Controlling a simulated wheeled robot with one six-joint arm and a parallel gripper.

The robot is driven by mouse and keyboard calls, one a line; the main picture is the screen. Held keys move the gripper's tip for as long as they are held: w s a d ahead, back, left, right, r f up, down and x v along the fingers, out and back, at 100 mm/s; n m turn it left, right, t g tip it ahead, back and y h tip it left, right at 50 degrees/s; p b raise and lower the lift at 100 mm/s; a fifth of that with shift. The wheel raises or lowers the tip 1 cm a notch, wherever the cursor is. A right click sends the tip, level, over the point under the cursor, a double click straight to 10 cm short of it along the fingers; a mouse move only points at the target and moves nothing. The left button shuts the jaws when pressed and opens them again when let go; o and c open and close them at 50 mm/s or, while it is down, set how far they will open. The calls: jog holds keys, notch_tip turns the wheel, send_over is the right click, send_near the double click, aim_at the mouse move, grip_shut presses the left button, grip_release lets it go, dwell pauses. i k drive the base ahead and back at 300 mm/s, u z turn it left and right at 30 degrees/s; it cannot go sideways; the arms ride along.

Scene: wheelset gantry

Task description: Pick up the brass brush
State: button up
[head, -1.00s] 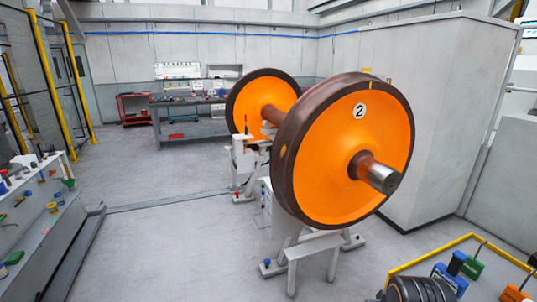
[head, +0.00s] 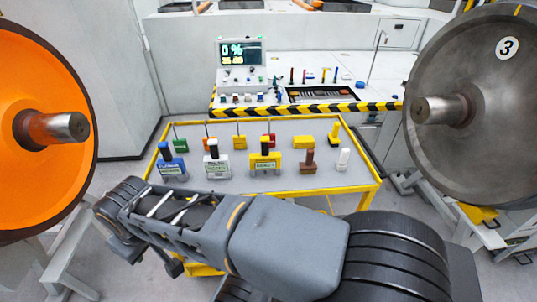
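A yellow-edged grey tool cart (head: 215,127) stands in front of me in the head view. Near its front right a small brown, block-like tool with a narrow upright handle (head: 308,160) stands upright; it may be the brass brush, but its bristles cannot be made out. A white cylinder (head: 343,158) stands just right of it, apart. My arm lies across the foreground, pointing left, below the cart's front edge. Its dark far end is at the lower left, away from the cart top. The gripper's fingers cannot be made out there, and no tool shows in them.
Blue (head: 172,167), white (head: 216,163) and yellow (head: 265,160) tools stand along the cart's front. An orange wheel (head: 40,170) is close on the left, a grey wheel (head: 470,75) on the right. A console with a striped edge (head: 300,107) stands behind the cart.

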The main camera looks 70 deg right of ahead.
aim_at(308, 167)
jog(key=z, duration=2.4)
jog(key=k, duration=0.5)
jog(key=u, duration=0.75)
jog(key=i, duration=0.95)
jog(key=z, duration=0.7)
